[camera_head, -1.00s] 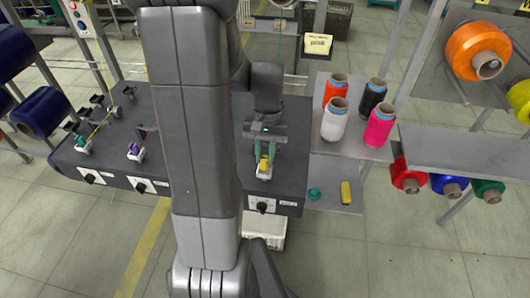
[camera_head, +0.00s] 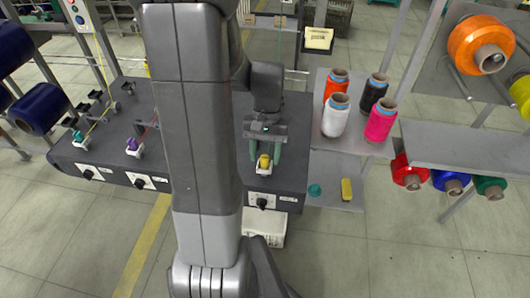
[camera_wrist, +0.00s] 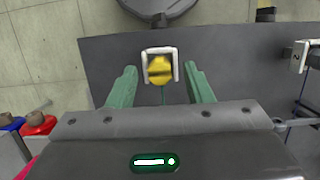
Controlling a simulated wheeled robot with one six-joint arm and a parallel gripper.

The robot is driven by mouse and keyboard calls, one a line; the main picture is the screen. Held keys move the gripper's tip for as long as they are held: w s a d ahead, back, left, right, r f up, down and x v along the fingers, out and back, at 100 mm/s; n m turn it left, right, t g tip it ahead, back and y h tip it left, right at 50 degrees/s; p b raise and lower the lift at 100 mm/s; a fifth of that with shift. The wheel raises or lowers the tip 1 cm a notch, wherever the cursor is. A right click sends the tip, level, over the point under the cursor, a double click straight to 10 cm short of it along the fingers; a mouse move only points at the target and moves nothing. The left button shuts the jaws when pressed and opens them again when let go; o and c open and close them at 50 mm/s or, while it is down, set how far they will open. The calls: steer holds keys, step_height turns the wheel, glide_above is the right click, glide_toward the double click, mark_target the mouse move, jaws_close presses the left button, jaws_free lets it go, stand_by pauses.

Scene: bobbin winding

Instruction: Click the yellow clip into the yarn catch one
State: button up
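The yellow clip (camera_head: 264,161) sits in a white, U-shaped yarn catch (camera_head: 264,170) at the front edge of the dark machine bench. In the wrist view the clip (camera_wrist: 160,71) lies between the side walls of the white catch (camera_wrist: 146,66). How deep it is seated cannot be told. My gripper (camera_wrist: 161,76) is open and empty, its green fingers on either side of the clip and catch with clear gaps. It also shows above the catch in the head view (camera_head: 265,157).
Catches with a purple clip (camera_head: 132,144) and a teal clip (camera_head: 78,137) stand further left on the bench (camera_head: 100,160). A shelf (camera_head: 325,168) to the right holds several yarn cones, a yellow block (camera_head: 346,189) and a teal piece (camera_head: 314,190).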

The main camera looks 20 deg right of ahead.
steer(key=shift+r, duration=0.1)
steer(key=v, duration=1.3)
steer(key=shift+r, duration=0.3)
